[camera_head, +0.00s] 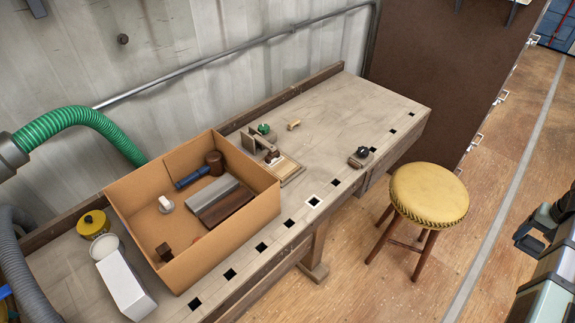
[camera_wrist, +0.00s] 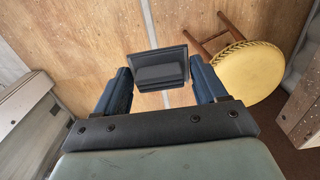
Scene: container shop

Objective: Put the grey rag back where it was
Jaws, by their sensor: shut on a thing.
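My gripper (camera_wrist: 159,75) is shut on a dark grey block-like thing (camera_wrist: 158,70) in the wrist view. It has a flat face and a raised edge; I cannot tell whether it is the grey rag. It is held above the wooden floor, apart from the bench. In the head view part of my arm shows at the right edge; the held thing is not clear there. An open cardboard box (camera_head: 240,215) stands on the bench. In it lie a flat grey piece (camera_head: 211,192), a dark brown piece (camera_head: 228,206), a blue cylinder (camera_head: 192,178) and a brown round thing (camera_head: 214,160).
The workbench (camera_head: 340,110) has free room at its right end. A small dark-knobbed thing (camera_head: 361,156) lies near its front edge. A wooden tool (camera_head: 284,167) stands beside the box. A yellow stool (camera_head: 428,196) stands in front. A white box (camera_head: 124,287) is left of the cardboard box.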

